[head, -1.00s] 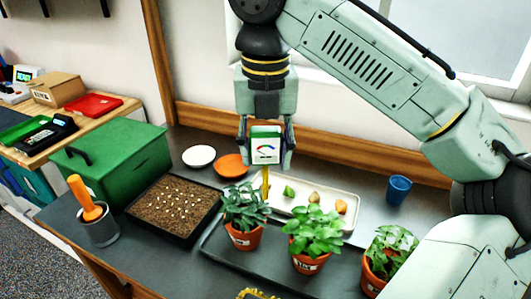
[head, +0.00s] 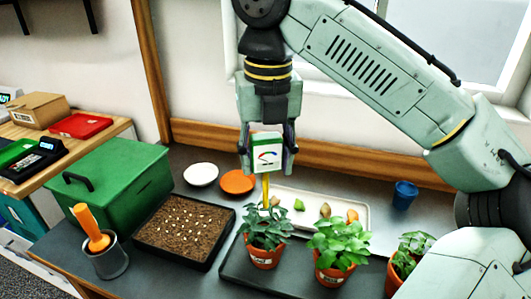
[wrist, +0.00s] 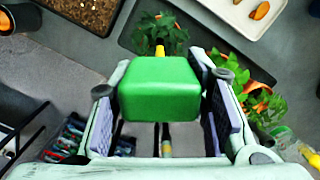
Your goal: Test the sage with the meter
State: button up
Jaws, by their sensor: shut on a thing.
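My gripper (head: 268,166) is shut on the meter (head: 267,152), a green block with a white dial face and a yellow probe pointing down. The meter's green back (wrist: 160,88) fills the middle of the wrist view. Three potted plants stand in a row. The leftmost, with grey-green leaves, looks like the sage (head: 266,232); its pot label is too small to read surely. The probe's lower end is at the top of this plant's foliage; its tip is hidden among or behind the leaves. The plant also shows in the wrist view (wrist: 160,32).
Other pots stand to the right: a bright green plant (head: 338,240) and another (head: 408,258). A seed tray (head: 150,247), green box (head: 118,185) and orange-handled tool in a cup (head: 108,262) are left. Behind are a white tray (head: 355,222), orange saucer (head: 237,182) and blue cup (head: 404,195).

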aim_at(266, 207)
jog(key=shift+f, duration=0.75)
notch_tip(266, 207, down, 4)
jog(key=b, duration=0.3)
jog(key=shift+b, duration=0.35)
jog(key=shift+r, duration=0.1)
jog(key=shift+r+p, duration=0.1)
jog(key=shift+p, duration=0.35)
jog(key=shift+p, duration=1)
jog(key=shift+f, duration=0.35)
jog(key=shift+f, duration=0.35)
jog(key=shift+f, duration=0.25)
jog(key=shift+f, duration=0.35)
